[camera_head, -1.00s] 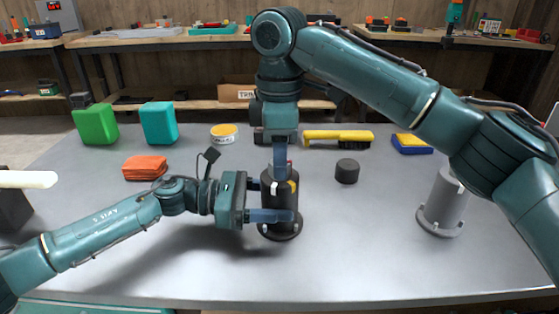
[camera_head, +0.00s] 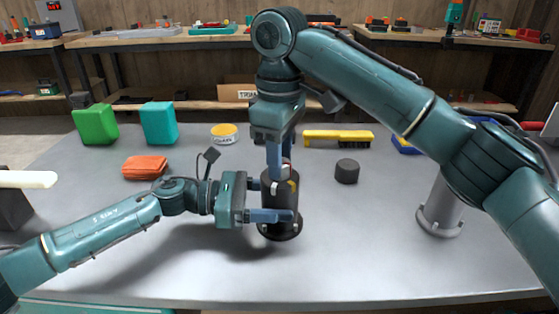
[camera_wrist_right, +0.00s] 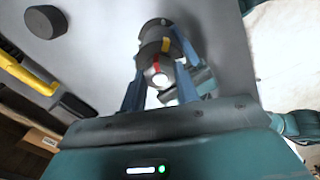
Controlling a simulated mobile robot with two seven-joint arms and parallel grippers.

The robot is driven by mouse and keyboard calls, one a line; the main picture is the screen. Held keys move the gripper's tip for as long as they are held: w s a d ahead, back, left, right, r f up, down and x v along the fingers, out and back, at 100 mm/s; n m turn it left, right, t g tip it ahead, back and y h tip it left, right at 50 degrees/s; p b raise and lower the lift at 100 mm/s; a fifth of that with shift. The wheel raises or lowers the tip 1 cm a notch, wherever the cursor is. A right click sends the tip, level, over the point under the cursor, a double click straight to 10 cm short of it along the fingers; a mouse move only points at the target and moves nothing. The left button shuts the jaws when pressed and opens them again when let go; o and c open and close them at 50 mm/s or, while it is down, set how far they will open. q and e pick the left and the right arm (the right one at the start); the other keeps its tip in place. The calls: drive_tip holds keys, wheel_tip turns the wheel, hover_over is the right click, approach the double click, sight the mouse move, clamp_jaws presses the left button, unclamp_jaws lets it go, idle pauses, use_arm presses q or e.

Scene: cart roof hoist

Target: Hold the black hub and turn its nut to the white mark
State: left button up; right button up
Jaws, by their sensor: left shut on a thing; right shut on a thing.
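The black hub (camera_head: 279,203) stands upright on its round flange on the grey table. My left gripper (camera_head: 271,215) reaches in from the left, low down, and is shut on the hub's body. My right gripper (camera_head: 279,165) points down from above and is shut on the nut at the hub's top. In the right wrist view the nut (camera_wrist_right: 156,64) sits between the two blue fingers, with a red mark on it. A yellow mark shows on the hub (camera_wrist_right: 166,45) beyond it. The fingers partly hide the nut, and I cannot tell how the red mark lines up with the white mark.
A black cylinder (camera_head: 347,171) and a yellow brush (camera_head: 338,136) lie right of the hub. A grey flanged post (camera_head: 441,205) stands further right. An orange block (camera_head: 145,167), green block (camera_head: 95,123), teal block (camera_head: 158,122) and yellow-lidded tin (camera_head: 223,133) are left. The front table is clear.

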drive_tip(key=shift+m, duration=1.1)
drive_tip(key=shift+m, duration=1.1)
drive_tip(key=o, duration=1)
drive_tip(key=shift+n, duration=1.2)
